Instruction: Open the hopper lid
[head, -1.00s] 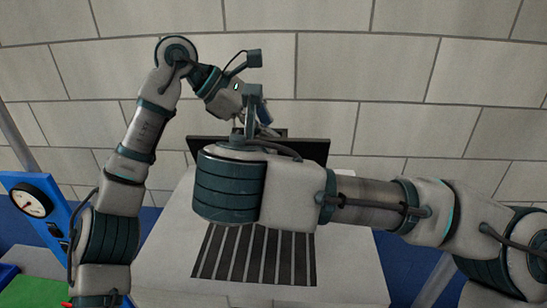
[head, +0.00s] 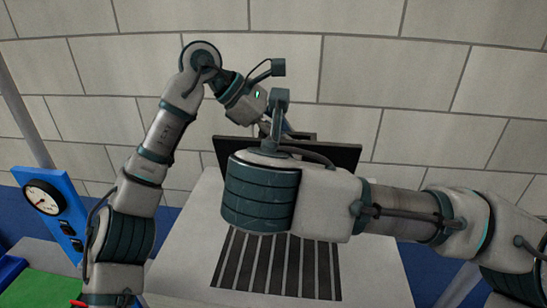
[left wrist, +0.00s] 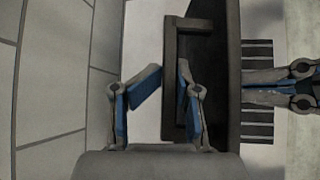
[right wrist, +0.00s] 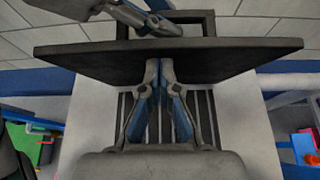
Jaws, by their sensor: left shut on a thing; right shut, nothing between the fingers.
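The hopper lid (head: 343,155) is a dark flat panel standing raised behind the slatted hopper grate (head: 275,265) in the head view. Its frame-like handle (left wrist: 188,22) is on the back side in the left wrist view. My left gripper (left wrist: 170,68) is shut on the handle bar, with one finger on each side. My right gripper (right wrist: 160,65) is shut and empty, its fingertips at the front face of the lid (right wrist: 100,58) over the grate; contact is unclear. In the head view my right arm hides the right gripper and much of the lid, and partly hides the left gripper.
A blue panel with a round gauge (head: 43,197) stands at the left. A green surface (head: 45,285) lies below it. A block wall (head: 420,60) is behind the pale hopper body (head: 375,265). Colored items (right wrist: 305,150) lie at the right in the right wrist view.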

